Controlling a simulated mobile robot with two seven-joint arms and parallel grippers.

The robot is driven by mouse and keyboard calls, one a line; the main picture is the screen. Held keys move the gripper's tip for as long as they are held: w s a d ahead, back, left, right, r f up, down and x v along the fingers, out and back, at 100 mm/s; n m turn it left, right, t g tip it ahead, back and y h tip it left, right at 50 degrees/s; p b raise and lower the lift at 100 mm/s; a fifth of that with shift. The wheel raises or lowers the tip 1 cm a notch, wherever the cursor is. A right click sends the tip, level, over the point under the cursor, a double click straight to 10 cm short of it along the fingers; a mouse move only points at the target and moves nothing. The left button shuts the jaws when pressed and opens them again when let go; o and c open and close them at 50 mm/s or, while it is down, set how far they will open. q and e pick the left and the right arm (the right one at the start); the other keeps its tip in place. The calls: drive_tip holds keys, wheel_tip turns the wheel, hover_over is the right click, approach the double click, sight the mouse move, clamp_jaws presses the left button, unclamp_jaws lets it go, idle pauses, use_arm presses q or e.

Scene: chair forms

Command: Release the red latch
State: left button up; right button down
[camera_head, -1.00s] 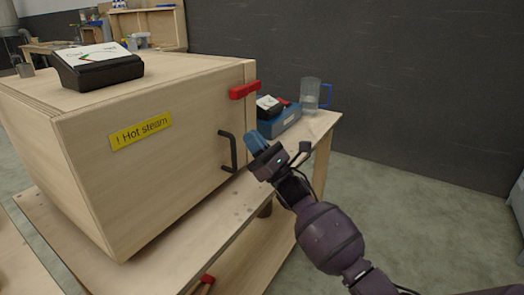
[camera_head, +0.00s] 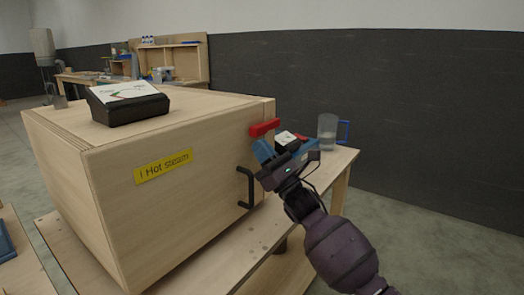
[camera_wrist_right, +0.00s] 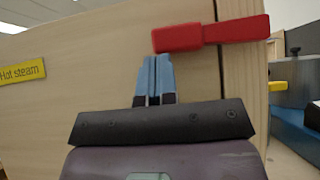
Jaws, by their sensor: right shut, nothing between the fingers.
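The red latch (camera_head: 264,128) is on the front right edge of the wooden box (camera_head: 110,190), lying across the seam between the door and the side post. In the right wrist view the latch (camera_wrist_right: 210,33) lies level, just above and to the right of my fingertips. My right gripper (camera_head: 262,148) is shut and empty, its blue fingers pointing up just below the latch. In the right wrist view the fingers (camera_wrist_right: 155,75) are together; I cannot tell whether they touch the latch. My left gripper is not in view.
A black handle (camera_head: 244,188) sticks out from the door below and left of my right gripper. A yellow "Hot steam" label (camera_head: 163,166) is on the door. A black device (camera_head: 128,105) stands on top. A clear jug (camera_head: 327,132) stands on the table behind my gripper.

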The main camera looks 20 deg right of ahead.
use_arm(q)
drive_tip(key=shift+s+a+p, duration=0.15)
drive_tip(key=shift+p, duration=0.3)
use_arm(e)
drive_tip(key=shift+s+a+r+m+t+h, duration=0.1)
drive_tip(key=shift+r+m+t+h, duration=0.15)
drive_tip(key=shift+m+h, duration=0.3)
drive_tip(key=shift+r+m+t+h, duration=0.25)
drive_tip(key=shift+m+h, duration=0.2)
drive_tip(key=shift+m, duration=0.2)
